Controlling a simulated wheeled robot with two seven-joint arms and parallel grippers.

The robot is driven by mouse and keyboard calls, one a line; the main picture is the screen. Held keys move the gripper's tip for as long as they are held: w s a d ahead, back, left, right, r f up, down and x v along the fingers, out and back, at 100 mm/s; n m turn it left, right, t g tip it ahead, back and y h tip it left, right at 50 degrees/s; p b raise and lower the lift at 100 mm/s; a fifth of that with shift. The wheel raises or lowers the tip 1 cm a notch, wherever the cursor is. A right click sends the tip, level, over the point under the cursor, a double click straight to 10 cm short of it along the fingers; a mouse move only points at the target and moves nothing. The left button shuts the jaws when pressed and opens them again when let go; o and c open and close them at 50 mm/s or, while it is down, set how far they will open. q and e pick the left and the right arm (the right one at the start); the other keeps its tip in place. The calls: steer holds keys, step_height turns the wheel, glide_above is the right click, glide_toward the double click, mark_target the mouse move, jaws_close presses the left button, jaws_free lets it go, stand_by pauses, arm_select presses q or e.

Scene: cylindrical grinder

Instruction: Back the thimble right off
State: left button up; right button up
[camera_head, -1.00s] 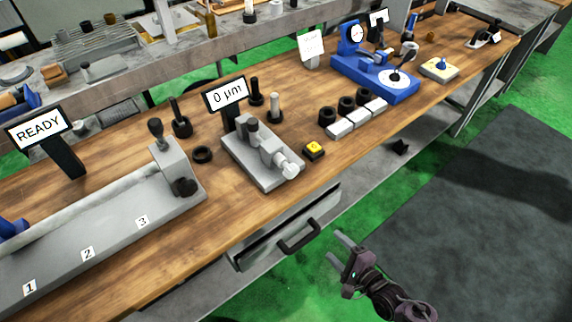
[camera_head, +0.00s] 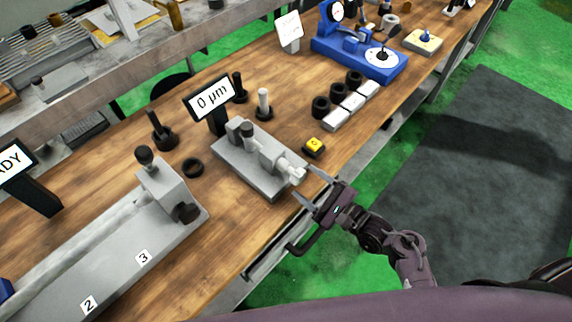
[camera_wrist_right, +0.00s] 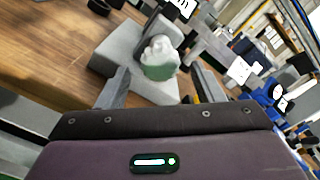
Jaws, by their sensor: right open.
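The micrometer (camera_head: 240,172) stands on the wooden bench as a grey block fixture. Its light grey thimble (camera_head: 290,169) points toward the bench's front edge, and in the right wrist view the thimble (camera_wrist_right: 160,57) sits between and beyond the two fingers. My right gripper (camera_head: 306,184) is open and empty, just in front of the thimble; I see no clear contact. In the right wrist view its fingers (camera_wrist_right: 159,86) are spread on either side. The display (camera_head: 211,97) behind the micrometer reads 0 µm. My left gripper is not in view.
A yellow button (camera_head: 313,147) sits close to the right of the thimble. Grey blocks (camera_head: 352,102) and black rings (camera_head: 321,106) lie further right. A blue gauge stand (camera_head: 365,58) is at the back. A grey numbered fixture (camera_head: 130,250) fills the left. A drawer handle (camera_head: 312,238) juts below the edge.

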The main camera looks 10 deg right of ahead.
mark_target(292, 172)
steer(key=x, duration=0.5)
steer(key=shift+r+p, duration=0.1)
steer(key=shift+p, duration=0.25)
steer(key=shift+w+a, duration=0.2)
steer(key=shift+w, duration=0.05)
steer(key=shift+w+a, duration=0.1)
steer(key=shift+w, duration=0.05)
steer(key=c, duration=0.8)
steer(key=shift+c, duration=0.9)
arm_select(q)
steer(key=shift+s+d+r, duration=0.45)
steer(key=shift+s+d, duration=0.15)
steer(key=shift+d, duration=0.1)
